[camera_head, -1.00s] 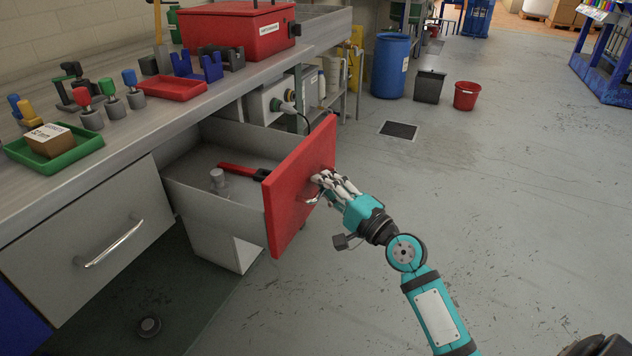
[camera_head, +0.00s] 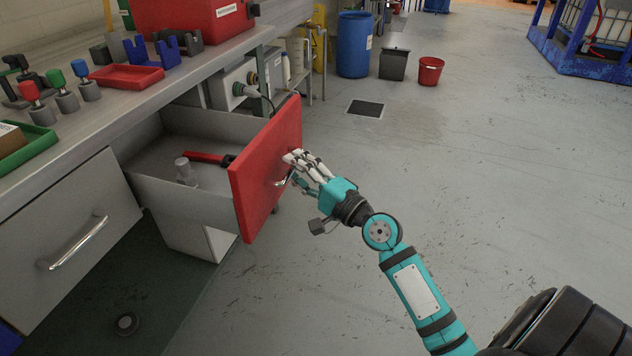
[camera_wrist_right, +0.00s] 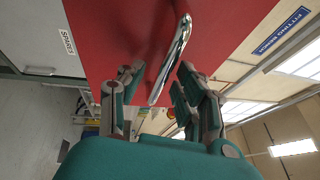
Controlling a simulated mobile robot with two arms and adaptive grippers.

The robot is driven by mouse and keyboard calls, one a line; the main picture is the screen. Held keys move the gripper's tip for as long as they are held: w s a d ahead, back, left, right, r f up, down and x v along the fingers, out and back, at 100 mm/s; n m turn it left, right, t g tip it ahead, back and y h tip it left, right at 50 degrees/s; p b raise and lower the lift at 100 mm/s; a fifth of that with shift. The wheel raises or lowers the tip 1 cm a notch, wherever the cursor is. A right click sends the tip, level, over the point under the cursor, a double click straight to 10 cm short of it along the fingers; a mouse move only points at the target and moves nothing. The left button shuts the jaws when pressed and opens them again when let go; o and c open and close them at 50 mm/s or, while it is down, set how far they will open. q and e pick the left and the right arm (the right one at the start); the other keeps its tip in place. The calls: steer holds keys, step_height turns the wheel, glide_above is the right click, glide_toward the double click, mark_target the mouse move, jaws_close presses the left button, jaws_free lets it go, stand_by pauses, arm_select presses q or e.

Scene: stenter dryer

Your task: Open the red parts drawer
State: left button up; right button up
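The red parts drawer (camera_head: 265,166) stands pulled far out from under the workbench, its grey inside showing. A red-handled tool (camera_head: 206,158) and a small clear cylinder (camera_head: 184,170) lie in it. Its metal bar handle (camera_head: 283,181) is on the red front and also shows in the right wrist view (camera_wrist_right: 171,62). My right gripper (camera_head: 292,172) is at the handle. In the wrist view its fingers (camera_wrist_right: 158,82) are spread apart, with the bar between them and no clear grip on it. My left gripper is not in view.
A closed grey drawer (camera_head: 75,238) is at left below the bench. The benchtop holds a red toolbox (camera_head: 200,20), a red tray (camera_head: 127,77) and a green tray (camera_head: 28,150). A blue barrel (camera_head: 354,45) and red bucket (camera_head: 431,71) stand behind.

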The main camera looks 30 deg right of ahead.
steer(key=v, duration=1.1)
steer(key=shift+a, duration=0.15)
